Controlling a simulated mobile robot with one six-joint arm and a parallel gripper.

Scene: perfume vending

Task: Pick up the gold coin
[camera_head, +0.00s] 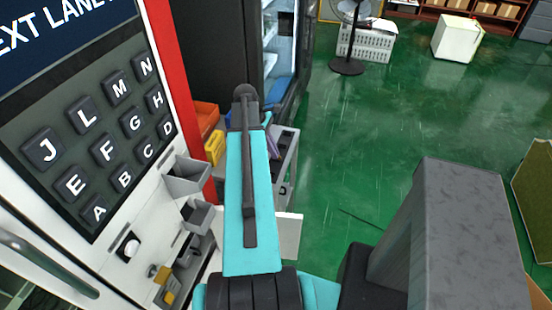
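I cannot make out a clear gold coin. A small gold-yellow piece (163,274) shows low on the front of the white vending machine (112,262); I cannot tell whether it is the coin or a part of the machine. My teal arm rises through the middle of the view and covers part of the area beside the machine. I cannot pick out my gripper's fingertips. Dark, cluttered shapes next to the machine's lower grey bins are too small to name.
The machine's lettered keypad (100,140) and a round white knob (129,247) are at left. Grey bins (187,181) jut from its side. A grey cart (285,165) stands behind my arm. A fan (347,66) and white crate (366,42) stand farther back.

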